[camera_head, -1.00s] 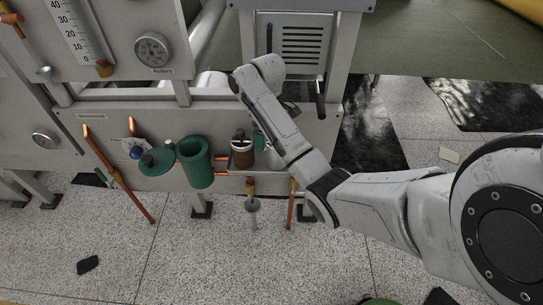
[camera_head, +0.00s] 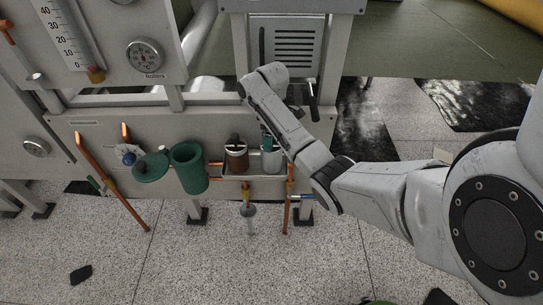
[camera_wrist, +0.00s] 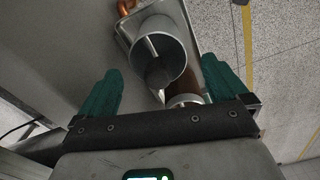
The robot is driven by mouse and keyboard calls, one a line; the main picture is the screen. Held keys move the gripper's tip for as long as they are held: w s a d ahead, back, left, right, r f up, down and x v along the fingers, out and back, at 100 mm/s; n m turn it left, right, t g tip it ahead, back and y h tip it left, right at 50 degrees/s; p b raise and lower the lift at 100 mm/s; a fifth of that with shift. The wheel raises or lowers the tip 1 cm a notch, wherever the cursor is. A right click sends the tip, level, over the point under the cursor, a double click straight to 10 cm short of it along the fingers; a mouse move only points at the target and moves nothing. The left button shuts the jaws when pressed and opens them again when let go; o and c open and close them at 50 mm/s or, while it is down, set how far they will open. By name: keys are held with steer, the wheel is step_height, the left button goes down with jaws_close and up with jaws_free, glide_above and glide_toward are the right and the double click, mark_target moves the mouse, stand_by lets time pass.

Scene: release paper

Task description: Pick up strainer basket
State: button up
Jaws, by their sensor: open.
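A grey metal cylinder with an open mouth and a thin bar across it, which looks like the strainer basket, shows in the wrist view (camera_wrist: 178,38). In the head view it stands on a small shelf, right of a brown canister (camera_head: 236,160), partly behind my arm (camera_head: 275,158). My gripper (camera_wrist: 163,85) is open, with its two teal fingers apart. The cylinder's mouth shows ahead of and between the fingers, and I see no contact. In the head view my gripper is mostly hidden behind my arm.
The brown canister, with a silver rim (camera_wrist: 185,100), is close by the cylinder. A green open housing (camera_head: 189,169) and a green lid (camera_head: 151,168) are to the left. Copper pipes (camera_head: 110,180) and a grey machine panel (camera_head: 75,135) surround them. The speckled floor in front is mostly clear.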

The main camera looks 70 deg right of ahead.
step_height(320, 180, down, 5)
steer(key=shift+w+d+r, duration=0.1)
steer(key=shift+w+d, duration=0.05)
steer(key=shift+c, duration=0.4)
steer(key=c, duration=1.3)
